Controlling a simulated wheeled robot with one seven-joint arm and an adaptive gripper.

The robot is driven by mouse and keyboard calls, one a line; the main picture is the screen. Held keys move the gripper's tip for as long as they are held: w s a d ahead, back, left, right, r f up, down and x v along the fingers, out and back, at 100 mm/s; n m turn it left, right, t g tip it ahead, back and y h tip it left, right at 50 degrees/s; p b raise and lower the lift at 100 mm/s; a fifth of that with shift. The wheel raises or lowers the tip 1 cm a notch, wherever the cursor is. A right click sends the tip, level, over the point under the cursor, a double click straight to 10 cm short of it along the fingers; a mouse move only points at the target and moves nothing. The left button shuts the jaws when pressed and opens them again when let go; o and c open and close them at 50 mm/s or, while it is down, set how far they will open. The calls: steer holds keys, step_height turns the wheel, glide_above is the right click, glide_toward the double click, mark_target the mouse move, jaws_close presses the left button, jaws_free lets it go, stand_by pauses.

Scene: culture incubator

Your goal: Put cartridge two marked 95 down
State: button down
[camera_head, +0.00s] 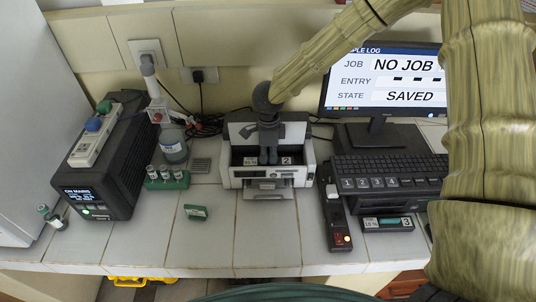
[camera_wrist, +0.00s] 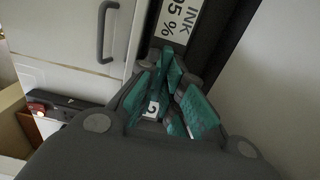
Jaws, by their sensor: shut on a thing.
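Cartridge two (camera_head: 286,160) is a dark bar lying crosswise at the open top of the white printer (camera_head: 233,173). Its "2" label faces up at the right end in the head view, with a small white label at the left. My gripper (camera_head: 268,159) points down and is shut on its middle. In the wrist view, the cartridge's "INK 95 %" label (camera_wrist: 178,20) shows beyond the teal finger pads of my gripper (camera_wrist: 170,95), and its "2" shows between them. The fingers hide its middle. I cannot tell whether it is fully seated.
Another cartridge marked 3 (camera_head: 388,223) lies on the counter at right, beside a black strip with a red switch (camera_head: 340,240). A monitor (camera_head: 385,85) and keyboard (camera_head: 390,167) stand behind. A green vial rack (camera_head: 166,180) and green box (camera_head: 196,212) are left.

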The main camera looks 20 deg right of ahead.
mark_target(268, 157)
steer(key=shift+w+f, duration=0.25)
steer(key=shift+f, duration=0.15)
steer(key=shift+s, duration=0.25)
steer(key=c, duration=1.8)
jaws_free()
steer(key=shift+w+f, duration=0.1)
steer(key=shift+c, duration=0.2)
step_height(268, 157, up, 12)
steer(key=b, duration=0.2)
steer(key=shift+r+b, duration=0.2)
steer(key=shift+b, duration=0.2)
